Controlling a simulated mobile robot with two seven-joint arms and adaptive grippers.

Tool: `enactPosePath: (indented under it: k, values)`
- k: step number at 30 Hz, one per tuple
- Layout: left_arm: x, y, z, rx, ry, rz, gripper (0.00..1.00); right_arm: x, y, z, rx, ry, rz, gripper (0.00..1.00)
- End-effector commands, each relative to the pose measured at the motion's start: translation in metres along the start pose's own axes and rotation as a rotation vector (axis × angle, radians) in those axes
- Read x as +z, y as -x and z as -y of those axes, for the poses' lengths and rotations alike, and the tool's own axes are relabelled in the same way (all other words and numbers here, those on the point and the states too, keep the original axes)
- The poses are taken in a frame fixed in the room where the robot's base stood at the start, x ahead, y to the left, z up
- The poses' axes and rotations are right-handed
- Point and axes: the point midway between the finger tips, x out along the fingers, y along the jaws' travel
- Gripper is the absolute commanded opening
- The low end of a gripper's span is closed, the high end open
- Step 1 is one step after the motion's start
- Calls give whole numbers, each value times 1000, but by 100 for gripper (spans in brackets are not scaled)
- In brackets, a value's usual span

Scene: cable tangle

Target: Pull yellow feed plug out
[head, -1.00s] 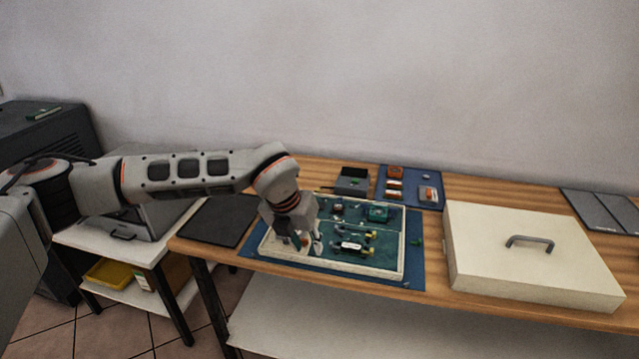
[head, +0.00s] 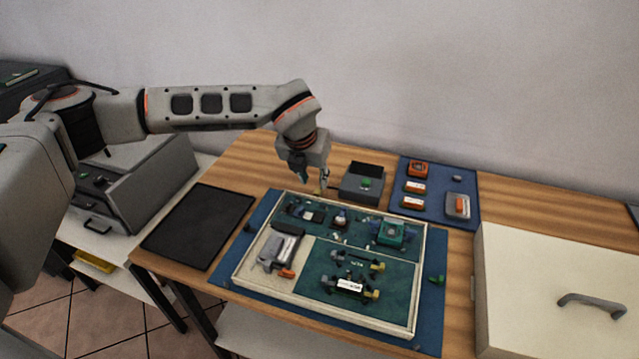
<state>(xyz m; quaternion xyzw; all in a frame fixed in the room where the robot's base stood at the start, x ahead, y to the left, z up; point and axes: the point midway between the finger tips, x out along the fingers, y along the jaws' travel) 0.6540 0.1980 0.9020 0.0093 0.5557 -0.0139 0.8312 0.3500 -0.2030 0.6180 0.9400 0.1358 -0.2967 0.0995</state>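My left gripper (head: 313,181) points down right at this piece. Its two fingers look apart, with a gap between them. The right fingertip overlaps the yellow piece, and I cannot tell whether they touch. My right gripper is not in view.
A cream-rimmed tray (head: 416,290) with a green board and several small connectors lies in front. A blue mat (head: 465,186) with orange parts is at the back right. A cream case (head: 540,300) stands at the right; a black mat (head: 198,227) lies at the left.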

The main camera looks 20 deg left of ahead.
Motion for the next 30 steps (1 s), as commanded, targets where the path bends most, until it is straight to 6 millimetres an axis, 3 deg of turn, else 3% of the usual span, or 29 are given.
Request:
enactPosePath:
  k: [6,12,23,24,27,30]
  values:
    - [-1,-36,0,1,0,-3,28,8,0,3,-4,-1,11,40]
    - [-1,-59,1,0,-1,-1,28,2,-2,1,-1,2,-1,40]
    - [0,-66,0,0,-1,0,28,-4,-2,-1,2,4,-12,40]
    - [0,-66,0,0,-1,0,25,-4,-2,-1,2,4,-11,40]
    - [0,-66,0,0,-1,0,0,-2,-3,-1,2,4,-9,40]
    - [0,-65,0,0,-1,0,0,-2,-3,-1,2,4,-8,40]
